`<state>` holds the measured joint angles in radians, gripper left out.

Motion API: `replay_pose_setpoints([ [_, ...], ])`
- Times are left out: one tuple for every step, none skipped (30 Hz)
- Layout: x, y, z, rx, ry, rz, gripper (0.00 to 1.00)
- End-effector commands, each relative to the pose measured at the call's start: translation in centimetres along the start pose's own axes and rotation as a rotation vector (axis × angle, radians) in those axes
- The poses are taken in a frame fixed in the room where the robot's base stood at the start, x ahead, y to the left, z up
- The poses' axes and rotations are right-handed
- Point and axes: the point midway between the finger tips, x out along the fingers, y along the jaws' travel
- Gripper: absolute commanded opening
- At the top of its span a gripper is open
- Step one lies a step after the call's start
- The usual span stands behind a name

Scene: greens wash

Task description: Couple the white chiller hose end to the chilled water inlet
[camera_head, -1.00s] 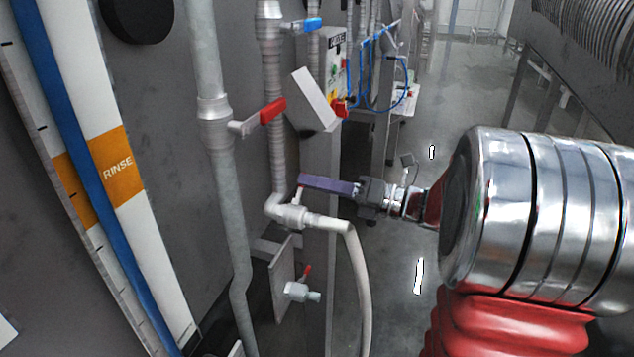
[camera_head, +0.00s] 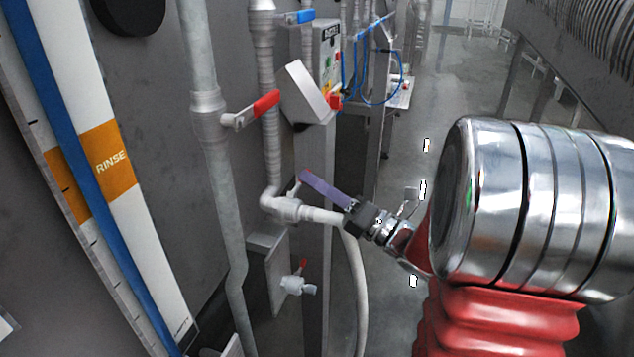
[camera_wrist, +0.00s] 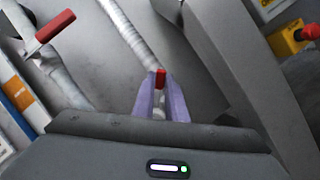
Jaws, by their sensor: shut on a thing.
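A white hose (camera_head: 357,285) hangs down beside a grey post in the head view. Its upper end runs level into a white valve (camera_head: 288,208) at the foot of a ribbed pipe; the joint looks closed, but the exact seating is too small to tell. My gripper (camera_head: 304,176) has purple fingers just above this valve. In the wrist view the fingers (camera_wrist: 160,90) are shut on a small red handle (camera_wrist: 160,77), apparently that valve's lever. Its lower part is hidden between the fingers. Neither the inlet nor the hose carries a readable label.
A smaller valve with a red handle (camera_head: 297,284) sits lower on a bracket plate (camera_head: 268,268). A red-handled valve (camera_head: 252,110) and a blue-handled valve (camera_head: 296,17) are above. A control box (camera_head: 328,60) stands behind. Open floor (camera_head: 440,90) lies beyond.

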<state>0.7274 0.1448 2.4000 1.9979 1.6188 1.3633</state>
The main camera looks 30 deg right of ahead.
Motion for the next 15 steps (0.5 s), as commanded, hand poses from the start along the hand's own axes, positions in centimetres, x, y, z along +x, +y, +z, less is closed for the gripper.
replay_pose_setpoints([
  [-0.04, -0.08, 0.01, 0.000, 0.000, -0.002, 0.13],
  [-0.04, -0.08, 0.01, 0.000, 0.000, -0.002, 0.15],
  [-0.04, -0.08, 0.01, 0.000, 0.000, -0.002, 0.18],
  [-0.04, -0.07, 0.01, 0.000, 0.000, -0.002, 0.20],
  [-0.03, -0.07, 0.01, 0.000, 0.000, -0.002, 0.22],
  [-0.03, -0.06, 0.00, 0.000, 0.000, -0.002, 0.25],
  [-0.03, -0.06, 0.00, 0.000, 0.000, -0.002, 0.27],
  [-0.03, -0.06, 0.00, 0.000, 0.000, -0.002, 0.29],
  [-0.03, -0.05, 0.00, 0.000, 0.001, -0.002, 0.31],
  [-0.02, -0.05, 0.00, 0.000, 0.001, -0.001, 0.31],
  [-0.02, -0.05, 0.00, 0.000, 0.001, -0.001, 0.31],
  [-0.02, -0.04, 0.00, 0.000, 0.001, -0.001, 0.31],
  [-0.02, -0.04, 0.00, 0.000, 0.001, -0.001, 0.31],
  [-0.02, -0.04, 0.00, 0.000, 0.001, -0.001, 0.31],
  [-0.02, -0.04, 0.00, 0.000, 0.001, -0.001, 0.31],
])
